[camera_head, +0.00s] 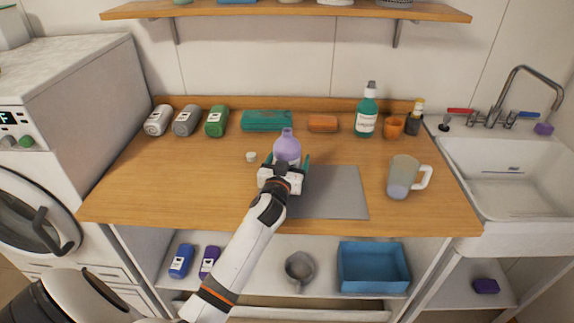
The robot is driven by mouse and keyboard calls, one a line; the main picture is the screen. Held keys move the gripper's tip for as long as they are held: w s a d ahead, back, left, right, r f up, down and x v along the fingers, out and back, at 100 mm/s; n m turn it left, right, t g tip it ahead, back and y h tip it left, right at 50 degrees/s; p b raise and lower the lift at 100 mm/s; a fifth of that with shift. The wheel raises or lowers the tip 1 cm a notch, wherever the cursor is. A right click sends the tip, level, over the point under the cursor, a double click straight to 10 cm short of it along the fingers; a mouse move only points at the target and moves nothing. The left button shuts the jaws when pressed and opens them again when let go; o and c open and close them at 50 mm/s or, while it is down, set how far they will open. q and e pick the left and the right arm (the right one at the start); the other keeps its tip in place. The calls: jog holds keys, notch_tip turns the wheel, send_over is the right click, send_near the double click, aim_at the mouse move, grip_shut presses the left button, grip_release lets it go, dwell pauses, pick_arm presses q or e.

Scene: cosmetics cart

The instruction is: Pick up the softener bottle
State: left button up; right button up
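A lilac bottle (288,144) with an uncapped neck stands upright on the wooden counter, near its middle; I take it to be the softener bottle, but no label is readable. My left gripper (287,163) is at the bottle from the front, with one teal finger on each side of it. The fingers look spread, with a slight gap at the right side of the bottle. The gripper body hides the lower part of the bottle. My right gripper is not in view.
A small white cap (252,157) lies left of the bottle. A grey mat (335,195) and a mug (402,178) are to the right.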

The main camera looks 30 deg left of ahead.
pick_arm(q)
jog(key=c, duration=1.1)
